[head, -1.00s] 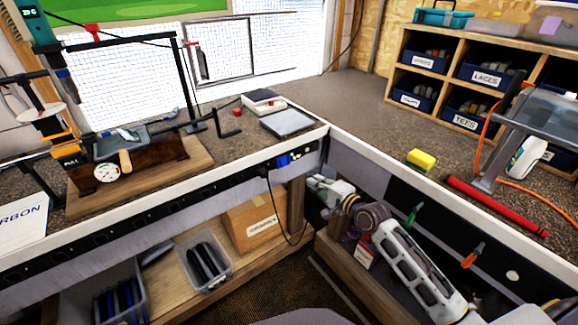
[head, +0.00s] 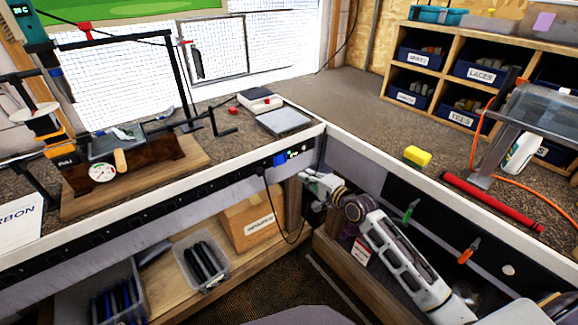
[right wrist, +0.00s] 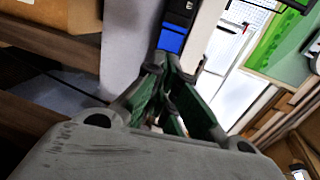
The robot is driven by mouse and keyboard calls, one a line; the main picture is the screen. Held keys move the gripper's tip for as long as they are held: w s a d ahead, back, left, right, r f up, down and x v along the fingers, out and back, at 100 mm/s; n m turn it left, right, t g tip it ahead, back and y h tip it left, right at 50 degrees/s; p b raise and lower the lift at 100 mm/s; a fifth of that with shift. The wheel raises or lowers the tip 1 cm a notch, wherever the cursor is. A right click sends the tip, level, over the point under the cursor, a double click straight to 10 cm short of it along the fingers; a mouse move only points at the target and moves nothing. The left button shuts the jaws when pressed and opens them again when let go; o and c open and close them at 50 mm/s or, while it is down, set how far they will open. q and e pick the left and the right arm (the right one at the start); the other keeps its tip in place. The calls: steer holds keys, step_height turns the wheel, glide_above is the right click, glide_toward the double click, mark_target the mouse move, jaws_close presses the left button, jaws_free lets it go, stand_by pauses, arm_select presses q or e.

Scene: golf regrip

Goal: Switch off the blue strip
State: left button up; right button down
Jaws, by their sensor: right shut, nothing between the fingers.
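A black power strip runs along the front edge of the left bench. Its blue section (head: 281,159) is near the right end, by the bench corner, with small light marks beside it. In the right wrist view the blue section (right wrist: 172,38) is just beyond my fingers, below a black part of the strip. My right gripper (head: 303,177) is shut and empty, a little below and right of the blue section; its green-sided fingers (right wrist: 172,95) point toward it. I cannot tell whether they touch it. My left gripper is not in view.
A black cord (head: 267,200) hangs from the strip close to my right gripper. A cardboard box (head: 247,220) and a bin of dark grips (head: 203,265) stand on the shelf below.

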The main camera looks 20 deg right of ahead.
mark_target(284, 162)
steer(key=shift+b+x, duration=0.75)
steer(key=shift+x, duration=4.7)
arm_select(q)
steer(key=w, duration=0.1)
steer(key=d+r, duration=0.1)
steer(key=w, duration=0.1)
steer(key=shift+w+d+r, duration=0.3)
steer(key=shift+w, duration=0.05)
arm_select(e)
steer(key=shift+w, duration=0.1)
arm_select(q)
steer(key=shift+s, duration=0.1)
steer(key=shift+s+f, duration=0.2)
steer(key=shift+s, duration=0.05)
arm_select(e)
steer(key=shift+f, duration=0.1)
